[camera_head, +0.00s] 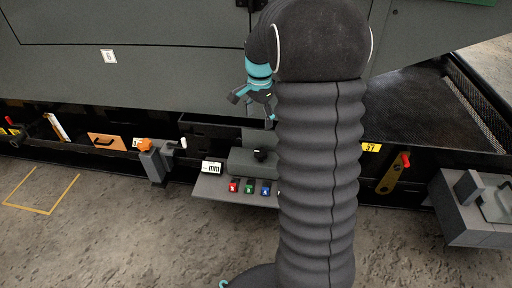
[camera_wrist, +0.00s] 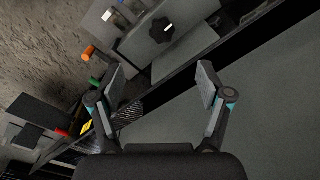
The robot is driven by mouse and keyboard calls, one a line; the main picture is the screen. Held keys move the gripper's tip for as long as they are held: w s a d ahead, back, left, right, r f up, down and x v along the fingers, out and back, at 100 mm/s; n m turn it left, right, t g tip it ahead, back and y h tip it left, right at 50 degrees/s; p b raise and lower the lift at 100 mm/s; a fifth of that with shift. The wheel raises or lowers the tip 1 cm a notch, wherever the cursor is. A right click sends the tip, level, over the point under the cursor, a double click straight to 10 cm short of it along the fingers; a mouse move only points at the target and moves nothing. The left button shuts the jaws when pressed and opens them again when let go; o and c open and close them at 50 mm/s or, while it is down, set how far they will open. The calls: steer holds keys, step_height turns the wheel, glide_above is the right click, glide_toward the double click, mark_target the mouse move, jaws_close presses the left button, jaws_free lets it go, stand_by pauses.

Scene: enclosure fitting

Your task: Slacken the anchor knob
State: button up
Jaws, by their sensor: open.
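A black lobed knob (camera_wrist: 161,30) with a white mark sits on a grey block in the upper middle of the wrist view. In the head view a black knob (camera_head: 262,154) sits on the grey block left of my arm. No readable label names it as the anchor knob. My gripper (camera_wrist: 161,75) is open and empty, its two fingers spread wide. The knob appears beyond the fingertips, apart from them. In the head view my gripper (camera_head: 252,105) is above the knob, partly hidden by my arm.
A grey shelf (camera_head: 212,188) carries red, green and blue buttons below the knob. An orange knob (camera_head: 144,144) is at left; a red-tipped lever (camera_head: 391,176) and a grey box (camera_head: 468,215) are at right.

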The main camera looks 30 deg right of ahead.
mark_target(261, 152)
steer(key=shift+m, duration=0.6)
steer(key=f+b, duration=0.1)
steer(key=f, duration=0.4)
steer(key=w+d+f, duration=0.1)
steer(key=f, duration=0.5)
steer(key=f+b, duration=0.1)
steer(key=f, duration=0.4)
steer(key=shift+w+d+f+b, duration=0.2)
steer(key=shift+d+f+b, duration=0.1)
steer(key=shift+f+b, duration=0.05)
steer(key=c, duration=1.2)
steer(key=shift+o, duration=0.2)
